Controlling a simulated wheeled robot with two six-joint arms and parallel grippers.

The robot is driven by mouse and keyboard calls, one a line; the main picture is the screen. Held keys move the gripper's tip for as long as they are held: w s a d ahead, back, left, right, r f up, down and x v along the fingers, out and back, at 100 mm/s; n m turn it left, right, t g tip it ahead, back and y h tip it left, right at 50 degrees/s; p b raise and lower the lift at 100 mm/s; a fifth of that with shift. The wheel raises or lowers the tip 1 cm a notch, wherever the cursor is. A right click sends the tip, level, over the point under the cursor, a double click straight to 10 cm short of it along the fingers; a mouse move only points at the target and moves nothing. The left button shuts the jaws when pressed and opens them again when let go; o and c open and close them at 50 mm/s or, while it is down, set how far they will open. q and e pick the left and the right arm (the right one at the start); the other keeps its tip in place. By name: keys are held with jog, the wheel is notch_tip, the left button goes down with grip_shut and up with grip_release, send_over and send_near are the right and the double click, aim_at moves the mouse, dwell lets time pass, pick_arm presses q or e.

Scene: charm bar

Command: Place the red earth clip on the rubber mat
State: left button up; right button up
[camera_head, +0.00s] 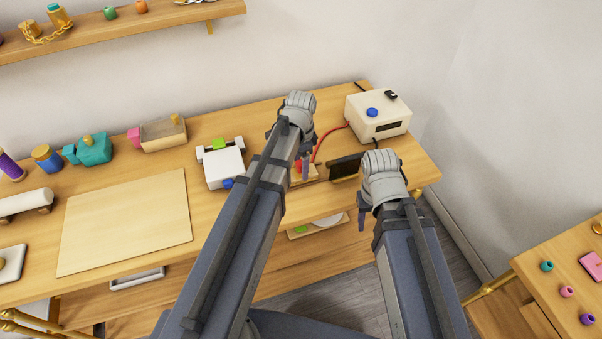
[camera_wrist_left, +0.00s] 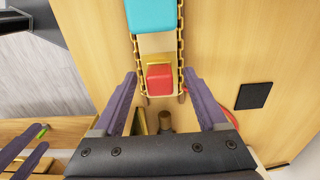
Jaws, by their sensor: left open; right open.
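A red block, which looks like the red earth clip (camera_wrist_left: 159,78), lies between the fingertips of my left gripper in the left wrist view. It also shows as a small red patch (camera_head: 299,166) beside that gripper in the head view. My left gripper (camera_head: 304,165) is open, with its fingers (camera_wrist_left: 160,88) on either side of the red block; I cannot tell whether they touch it. A flat black square, probably the rubber mat (camera_wrist_left: 253,96), lies on the wood to the right. My right gripper (camera_head: 367,214) is open and empty near the table's front edge.
A cream box (camera_head: 378,120) with a blue knob stands at the back right, with a red cable (camera_head: 324,139). A dark slab (camera_head: 345,167) is between the grippers. A white device (camera_head: 222,168) stands left of my left arm. A pale board (camera_head: 125,220) is bare.

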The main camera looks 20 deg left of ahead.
pick_arm(q)
grip_shut()
dwell(0.7)
